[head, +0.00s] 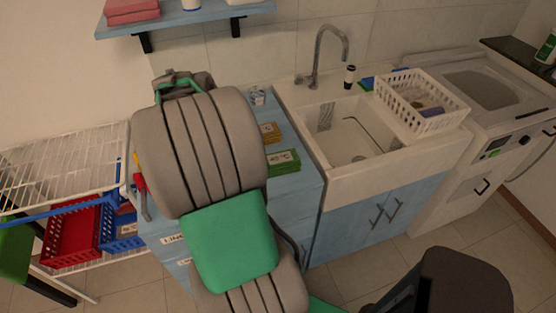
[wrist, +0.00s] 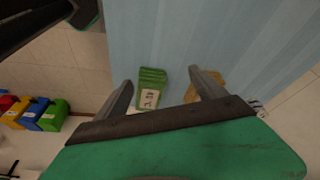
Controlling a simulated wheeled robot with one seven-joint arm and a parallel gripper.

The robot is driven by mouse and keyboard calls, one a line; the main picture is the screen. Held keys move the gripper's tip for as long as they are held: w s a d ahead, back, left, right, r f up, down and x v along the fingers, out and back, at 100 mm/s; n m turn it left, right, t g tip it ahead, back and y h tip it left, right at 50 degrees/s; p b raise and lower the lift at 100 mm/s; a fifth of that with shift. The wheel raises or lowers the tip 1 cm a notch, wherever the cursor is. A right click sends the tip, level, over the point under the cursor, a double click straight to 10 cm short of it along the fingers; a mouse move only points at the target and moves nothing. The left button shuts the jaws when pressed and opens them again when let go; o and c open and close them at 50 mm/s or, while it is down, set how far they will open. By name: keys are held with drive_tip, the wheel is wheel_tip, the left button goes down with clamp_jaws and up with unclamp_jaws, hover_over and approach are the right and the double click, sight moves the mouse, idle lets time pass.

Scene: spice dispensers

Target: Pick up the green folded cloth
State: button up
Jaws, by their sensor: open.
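The green folded cloth (head: 284,162) lies on the light blue counter top, left of the sink, with a pale label on its front. In the wrist view the green cloth (wrist: 152,76) shows small, beyond my fingers and between them in the picture. My gripper (wrist: 160,79) is open, its two grey fingers spread with nothing held between them. It appears to be above the cloth and apart from it; the exact height is hard to tell. In the head view my large grey and green arm hides the fingers.
An orange-yellow folded cloth (head: 270,132) lies just behind the green one, with a small glass jar (head: 257,97) farther back. The white sink (head: 345,184) and its tap (head: 318,62) stand right. A wire rack (head: 62,165) stands left; a blue shelf (head: 190,18) hangs above.

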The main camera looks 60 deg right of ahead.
sight(278, 158)
drive_tip(key=shift+o, duration=0.2)
drive_tip(key=s+d+m, duration=0.1)
drive_tip(key=s+d, duration=0.1)
drive_tip(key=s+d+f+m+g, duration=0.1)
drive_tip(key=s+d+m, duration=0.2)
drive_tip(key=s, duration=0.1)
drive_tip(key=shift+s+d+f+m, duration=0.1)
drive_tip(key=shift+d+f+m, duration=0.2)
drive_tip(key=shift+d+m, duration=0.1)
drive_tip(key=x, duration=0.2)
drive_tip(key=p+x, duration=0.1)
drive_tip(key=x, duration=0.2)
drive_tip(key=p+x, duration=0.1)
drive_tip(key=x, duration=0.1)
drive_tip(key=shift+s+d+f, duration=0.2)
drive_tip(key=shift+s+d, duration=0.1)
drive_tip(key=shift+s, duration=0.2)
drive_tip(key=shift+g, duration=0.3)
drive_tip(key=c, duration=1.5)
